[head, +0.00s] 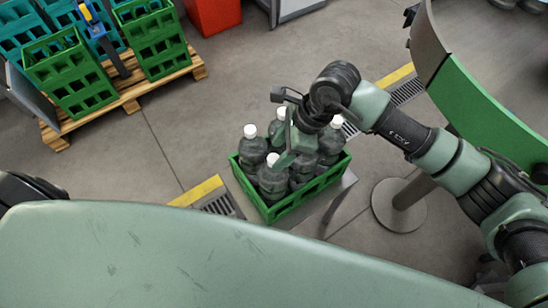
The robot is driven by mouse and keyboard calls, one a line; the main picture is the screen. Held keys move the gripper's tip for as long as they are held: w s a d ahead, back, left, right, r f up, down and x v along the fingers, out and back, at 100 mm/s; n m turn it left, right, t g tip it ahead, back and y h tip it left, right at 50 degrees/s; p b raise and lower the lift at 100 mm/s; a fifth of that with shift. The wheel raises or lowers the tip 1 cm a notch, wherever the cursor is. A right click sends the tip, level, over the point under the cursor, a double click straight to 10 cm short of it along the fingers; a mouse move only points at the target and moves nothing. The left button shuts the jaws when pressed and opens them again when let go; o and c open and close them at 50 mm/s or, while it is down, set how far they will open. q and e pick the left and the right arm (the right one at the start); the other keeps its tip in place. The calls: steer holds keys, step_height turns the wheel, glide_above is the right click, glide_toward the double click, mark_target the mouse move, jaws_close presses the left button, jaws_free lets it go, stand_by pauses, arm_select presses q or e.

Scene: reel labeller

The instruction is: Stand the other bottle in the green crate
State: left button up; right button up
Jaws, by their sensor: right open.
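The green crate (312,190) stands low near the middle of the head view and holds several dark bottles with white caps. One bottle (251,149) is at its left, one (272,183) at the front, and one (331,146) at the right; another cap shows at the back. All look upright. My right gripper (284,158) is open and reaches down over the crate among the bottles. Its fingers and wrist hide part of the middle bottles, and I cannot tell whether it touches one. My left gripper is out of view.
A wooden pallet (133,105) with stacked green crates (68,75) and teal crates is at the upper left. A red bin (213,14) stands at the top. A round metal post base (384,207) is right of the crate. Grey floor is clear left of the crate.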

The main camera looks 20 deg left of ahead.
steer(key=s+b+v, duration=0.1)
steer(key=v, duration=0.6)
steer(key=shift+w+r, duration=0.2)
steer(key=shift+w, duration=0.3)
steer(key=shift+d, duration=0.1)
